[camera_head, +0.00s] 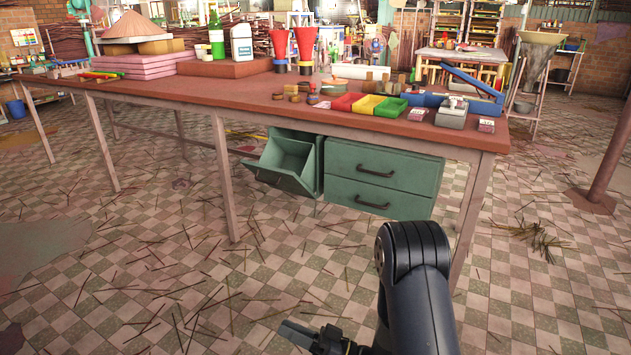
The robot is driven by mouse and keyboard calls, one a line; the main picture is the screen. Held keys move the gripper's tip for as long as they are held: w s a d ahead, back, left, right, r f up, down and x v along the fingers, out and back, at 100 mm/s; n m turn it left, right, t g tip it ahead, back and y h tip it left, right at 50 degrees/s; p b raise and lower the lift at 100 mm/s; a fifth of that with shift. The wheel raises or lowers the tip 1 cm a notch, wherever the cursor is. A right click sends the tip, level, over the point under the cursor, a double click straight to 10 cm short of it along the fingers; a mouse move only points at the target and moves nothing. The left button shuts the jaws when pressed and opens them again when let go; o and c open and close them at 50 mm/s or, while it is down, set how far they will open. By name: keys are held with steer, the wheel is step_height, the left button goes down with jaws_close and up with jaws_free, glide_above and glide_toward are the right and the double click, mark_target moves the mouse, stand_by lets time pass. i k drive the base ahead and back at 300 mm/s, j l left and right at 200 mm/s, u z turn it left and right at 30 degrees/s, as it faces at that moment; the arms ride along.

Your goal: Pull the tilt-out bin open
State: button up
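The green tilt-out bin (279,178) hangs under the red-topped table, left of a green two-drawer unit. Its front leans outward and its hollow inside shows from above, so it stands tilted open. The bin looks empty in the part I can see. My gripper (298,333) is at the bottom of the view, low in front of the table and well apart from the bin. Its fingers point left. They are seen from the side and overlap, so their gap does not show.
The green drawer unit (381,178) has two closed drawers with dark handles. Table legs (224,180) stand left and right of the bin. The table top (230,92) carries trays, bottles and red funnels. Thin sticks lie scattered on the checkered floor (150,260), which is otherwise open.

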mark_target(288, 164)
steer(key=i+j+z, duration=0.25)
steer(key=i+j, duration=0.15)
steer(key=i+j+z, duration=0.55)
steer(key=i+j, duration=0.2)
steer(key=j, duration=0.35)
steer(key=i+j, duration=0.15)
steer(key=j, duration=0.2)
